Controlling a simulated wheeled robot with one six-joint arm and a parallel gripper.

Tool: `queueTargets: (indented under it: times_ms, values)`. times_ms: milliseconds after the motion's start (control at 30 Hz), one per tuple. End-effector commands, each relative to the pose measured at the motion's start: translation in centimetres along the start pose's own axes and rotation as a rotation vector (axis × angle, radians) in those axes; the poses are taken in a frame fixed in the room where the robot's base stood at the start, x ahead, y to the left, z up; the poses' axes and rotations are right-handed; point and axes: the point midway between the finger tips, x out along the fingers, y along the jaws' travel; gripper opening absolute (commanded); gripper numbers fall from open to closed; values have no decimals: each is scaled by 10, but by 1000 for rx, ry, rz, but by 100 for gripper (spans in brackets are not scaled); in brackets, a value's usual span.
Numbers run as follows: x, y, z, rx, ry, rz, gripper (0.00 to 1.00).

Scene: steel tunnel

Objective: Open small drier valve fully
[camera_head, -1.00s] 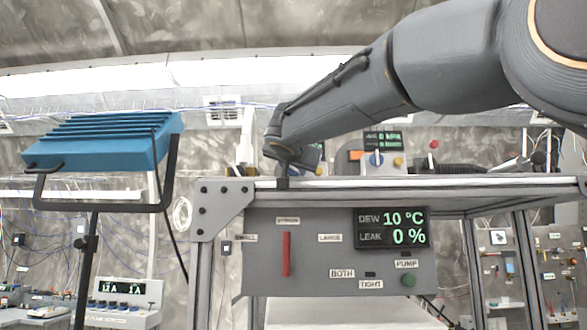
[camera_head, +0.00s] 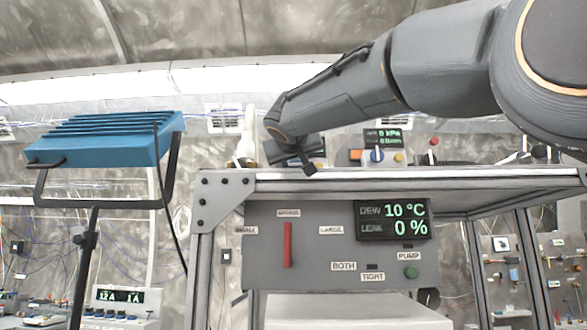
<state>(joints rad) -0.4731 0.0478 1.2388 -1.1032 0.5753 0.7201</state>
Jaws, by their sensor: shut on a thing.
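My gripper (camera_head: 309,168) is tilted downward just above the front edge of the bench frame. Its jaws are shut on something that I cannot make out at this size. On the grey front panel (camera_head: 262,270) below, a red lever (camera_head: 287,245) stands upright and apart from my gripper. A SMALL label (camera_head: 246,230) is left of it and a LARGE label (camera_head: 331,230) right of it. I cannot identify the small drier valve for certain. The display (camera_head: 394,220) reads DEW 10 °C and LEAK 0 %.
A white upright part (camera_head: 248,136) stands behind the bench edge, left of my gripper. A box with a blue knob (camera_head: 377,155) and a kPa display (camera_head: 383,137) stand to the right. A blue lamp (camera_head: 105,138) on a stand is at the left. The front panel is unobstructed.

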Motion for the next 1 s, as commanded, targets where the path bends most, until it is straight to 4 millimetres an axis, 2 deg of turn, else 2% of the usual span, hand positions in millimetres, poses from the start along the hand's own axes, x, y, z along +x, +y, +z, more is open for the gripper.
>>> queueTargets:
  times_ms: [367, 867, 900, 1000]
  values:
    - [0, -1, 0, -149, 1, -1, 8]
    - [0, -1, -1, -168, 1, -1, 8]
    - [0, -1, -1, -167, 1, -1, 34]
    - [0, -1, -1, -167, 1, -1, 49]
